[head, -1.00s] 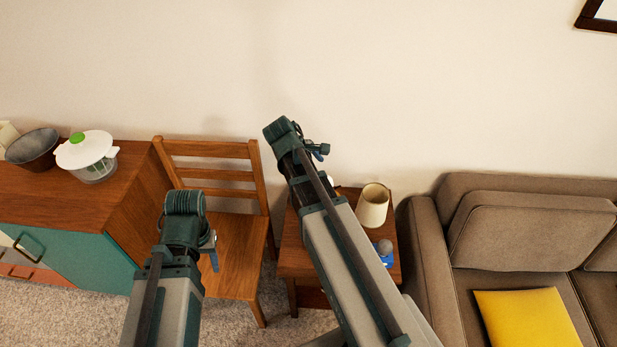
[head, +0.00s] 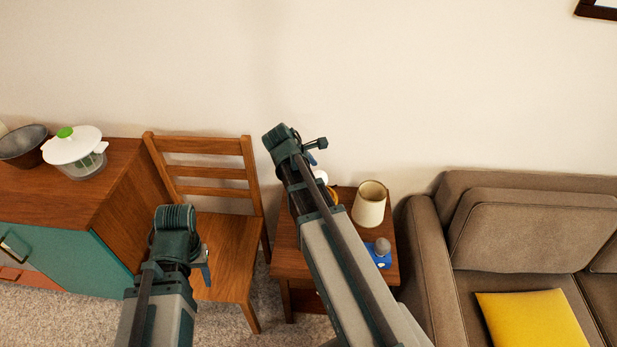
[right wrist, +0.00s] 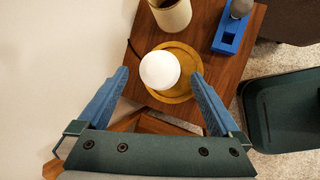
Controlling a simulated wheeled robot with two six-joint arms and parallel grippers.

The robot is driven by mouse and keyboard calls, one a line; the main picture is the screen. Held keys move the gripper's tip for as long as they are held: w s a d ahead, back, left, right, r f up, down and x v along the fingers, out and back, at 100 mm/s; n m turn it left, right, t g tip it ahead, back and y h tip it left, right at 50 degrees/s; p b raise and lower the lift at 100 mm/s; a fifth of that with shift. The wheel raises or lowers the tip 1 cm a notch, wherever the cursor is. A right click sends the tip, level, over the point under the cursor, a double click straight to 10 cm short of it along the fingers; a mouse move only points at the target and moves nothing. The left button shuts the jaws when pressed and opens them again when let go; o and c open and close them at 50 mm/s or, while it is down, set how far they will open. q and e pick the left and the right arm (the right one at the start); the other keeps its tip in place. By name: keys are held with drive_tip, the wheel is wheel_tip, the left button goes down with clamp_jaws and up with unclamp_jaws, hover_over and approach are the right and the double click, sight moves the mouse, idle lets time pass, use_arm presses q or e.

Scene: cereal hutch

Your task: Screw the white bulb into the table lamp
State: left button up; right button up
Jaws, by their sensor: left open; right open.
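The white bulb (right wrist: 160,70) sits upright over the round yellow-wood base of the table lamp (right wrist: 183,93) in the right wrist view. Its lower end is hidden, so I cannot tell how it sits in the socket. In the head view the bulb (head: 321,175) is partly hidden by my right arm. My right gripper (right wrist: 160,75) is open, its blue fingers apart on either side of the bulb in the picture; no contact shows. My left gripper (head: 205,264) is open and empty in front of the chair, away from the lamp.
A beige lampshade (head: 369,206) and a blue holder (head: 379,258) with a grey bulb (head: 382,245) stand on the wooden side table (head: 288,262). A chair (head: 225,252) is left of it, a sofa (head: 424,260) right, and the wall behind.

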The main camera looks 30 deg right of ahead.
drive_tip(key=b+x, duration=0.5)
drive_tip(key=x, duration=0.2)
drive_tip(key=c, duration=1.4)
drive_tip(key=shift+o, duration=0.2)
drive_tip(key=shift+m+g, duration=0.6)
drive_tip(key=shift+m, duration=0.6)
drive_tip(key=shift+s+m+g, duration=0.3)
drive_tip(key=shift+m+g, duration=0.2)
drive_tip(key=shift+m, duration=0.4)
drive_tip(key=shift+m+g, duration=0.7)
drive_tip(key=shift+m, duration=0.5)
drive_tip(key=shift+s+a+m+g, duration=0.1)
drive_tip(key=shift+s+m+g, duration=0.2)
drive_tip(key=shift+m, duration=0.5)
drive_tip(key=shift+y, duration=0.3)
